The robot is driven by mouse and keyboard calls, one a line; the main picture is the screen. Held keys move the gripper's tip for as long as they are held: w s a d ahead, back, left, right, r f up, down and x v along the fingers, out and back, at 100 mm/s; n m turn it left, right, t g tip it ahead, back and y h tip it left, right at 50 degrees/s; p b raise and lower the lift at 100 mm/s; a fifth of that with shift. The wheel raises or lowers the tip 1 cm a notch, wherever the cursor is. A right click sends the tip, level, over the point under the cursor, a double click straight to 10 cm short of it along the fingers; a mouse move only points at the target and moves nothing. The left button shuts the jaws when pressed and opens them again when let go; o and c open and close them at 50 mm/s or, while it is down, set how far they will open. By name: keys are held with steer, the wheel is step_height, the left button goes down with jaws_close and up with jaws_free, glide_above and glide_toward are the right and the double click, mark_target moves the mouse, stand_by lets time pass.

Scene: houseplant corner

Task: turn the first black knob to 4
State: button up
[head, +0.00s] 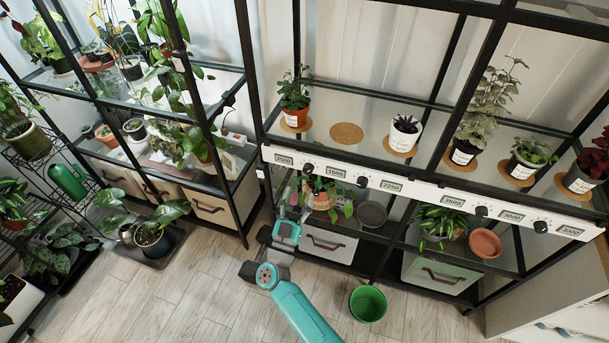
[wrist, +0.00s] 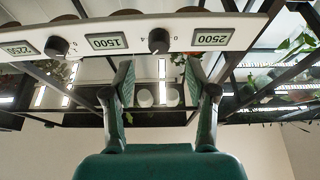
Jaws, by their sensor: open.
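The first black knob (head: 308,168) sits on the white strip along the shelf edge, between the 2500 and 1500 displays. In the wrist view the same knob (wrist: 159,41) is between those displays, with left and right swapped. It has a pale mark, but I cannot read its setting surely. My gripper (head: 296,192) is below and in front of the strip near this knob. In the wrist view its two fingers (wrist: 160,75) are spread and empty, one to each side of the knob's line. They look apart from the knob.
A second knob (head: 362,182) is to the right on the white strip (head: 420,193), with more farther along. A potted plant (head: 323,196) stands on the lower shelf behind my gripper. A green pot (head: 368,303) stands on the floor. Open floor (head: 190,290) lies left of my arm.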

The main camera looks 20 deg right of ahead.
mark_target(307, 173)
steer(key=x, duration=0.7)
steer(key=shift+c, duration=0.3)
jaws_close()
